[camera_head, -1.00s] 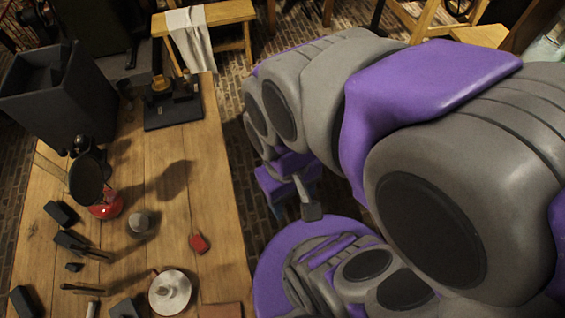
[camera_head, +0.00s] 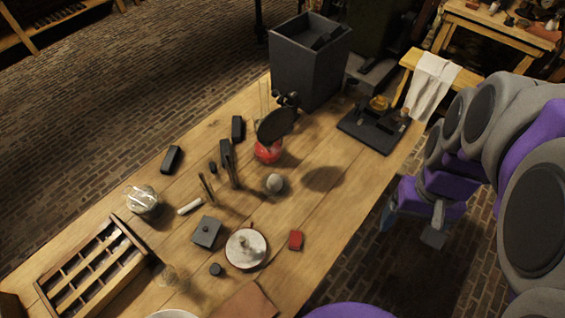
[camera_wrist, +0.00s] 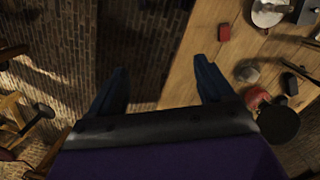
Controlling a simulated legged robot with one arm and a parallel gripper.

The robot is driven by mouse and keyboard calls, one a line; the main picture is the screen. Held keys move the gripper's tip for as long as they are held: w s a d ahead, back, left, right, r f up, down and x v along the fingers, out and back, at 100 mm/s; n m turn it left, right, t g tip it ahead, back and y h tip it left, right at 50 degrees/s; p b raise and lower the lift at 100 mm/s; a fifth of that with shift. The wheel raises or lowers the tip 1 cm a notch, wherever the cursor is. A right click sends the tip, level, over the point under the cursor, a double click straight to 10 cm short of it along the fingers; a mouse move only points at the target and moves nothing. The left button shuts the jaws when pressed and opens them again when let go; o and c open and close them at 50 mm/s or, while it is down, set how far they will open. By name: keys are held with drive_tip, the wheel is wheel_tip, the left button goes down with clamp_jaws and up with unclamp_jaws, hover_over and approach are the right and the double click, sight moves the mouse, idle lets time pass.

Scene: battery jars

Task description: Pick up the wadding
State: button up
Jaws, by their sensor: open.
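I cannot tell for sure which thing is the wadding. A whitish, stringy bundle (camera_head: 143,201), perhaps in glass, stands on the left part of the wooden table (camera_head: 335,215). A small pale grey rounded lump (camera_head: 275,183) sits near the table's middle; it also shows in the wrist view (camera_wrist: 247,72). My gripper (camera_head: 410,228) hangs over the brick floor, off the table's right edge. In the wrist view my gripper (camera_wrist: 162,80) has its two dark blue fingers wide apart with nothing between them. The right finger overlaps the table edge in that view.
A red lamp with a black disc (camera_head: 268,150) stands behind the grey lump. A white round dish (camera_head: 246,248), a red block (camera_head: 295,240) and a compartment tray (camera_head: 92,270) are nearer. A tall dark box (camera_head: 310,60) and a black stand (camera_head: 370,128) are at the back.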

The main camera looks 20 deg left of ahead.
drive_tip(key=w+a+f+n, duration=0.25)
drive_tip(key=w+a, duration=0.45)
drive_tip(key=w, duration=0.4)
drive_tip(key=n+t+b, duration=0.1)
drive_tip(key=n+b, duration=0.1)
drive_tip(key=n, duration=0.8)
hover_over(274, 178)
wheel_tip(274, 178, down, 16)
drive_tip(key=r, duration=0.1)
drive_tip(key=shift+y, duration=0.3)
drive_tip(key=f, duration=0.4)
drive_tip(key=f+b, duration=0.1)
drive_tip(key=f, duration=0.3)
drive_tip(key=f+b, duration=0.1)
drive_tip(key=f, duration=0.3)
drive_tip(key=shift+w+a+f, duration=0.2)
drive_tip(key=shift+w+a, duration=0.1)
drive_tip(key=shift+s+d+f+b, duration=0.1)
drive_tip(key=shift+f+b, duration=0.3)
drive_tip(key=shift+f, duration=0.5)
drive_tip(key=shift+s+d+f+b, duration=0.15)
drive_tip(key=shift+f+b, duration=0.25)
drive_tip(key=shift+f, duration=0.5)
drive_tip(key=shift+s+d+f+b, duration=0.1)
drive_tip(key=shift+f+b, duration=0.3)
drive_tip(key=shift+f, duration=0.5)
drive_tip(key=shift+r, duration=0.1)
drive_tip(key=c, duration=1.1)
